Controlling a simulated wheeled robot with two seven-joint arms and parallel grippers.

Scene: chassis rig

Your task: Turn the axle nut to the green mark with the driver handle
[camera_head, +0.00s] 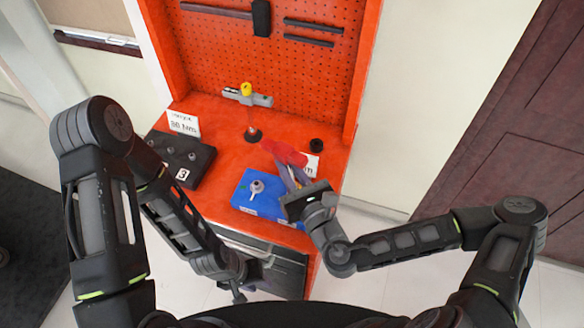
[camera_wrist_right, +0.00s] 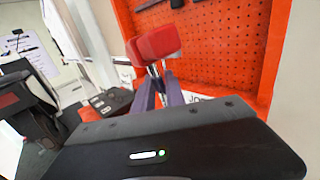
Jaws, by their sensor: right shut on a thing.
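The axle nut (camera_head: 257,187) is a light grey round piece on top of the blue block (camera_head: 278,205), which stands at the front of the orange bench. A small green mark (camera_head: 243,186) shows left of the nut. My right gripper (camera_head: 287,165) is shut on the red driver handle (camera_head: 283,152), just behind and right of the blue block, apart from the nut. In the right wrist view the red handle (camera_wrist_right: 155,45) sits at the tips of the fingers (camera_wrist_right: 158,80). My left gripper (camera_head: 238,291) hangs low in front of the bench, empty; its jaws are unclear.
A dark block with several knobs (camera_head: 188,153) stands at the left of the orange bench (camera_head: 222,135). A white sign (camera_head: 183,123) and a black cap (camera_head: 317,145) stand nearby. The pegboard (camera_head: 270,60) closes the back.

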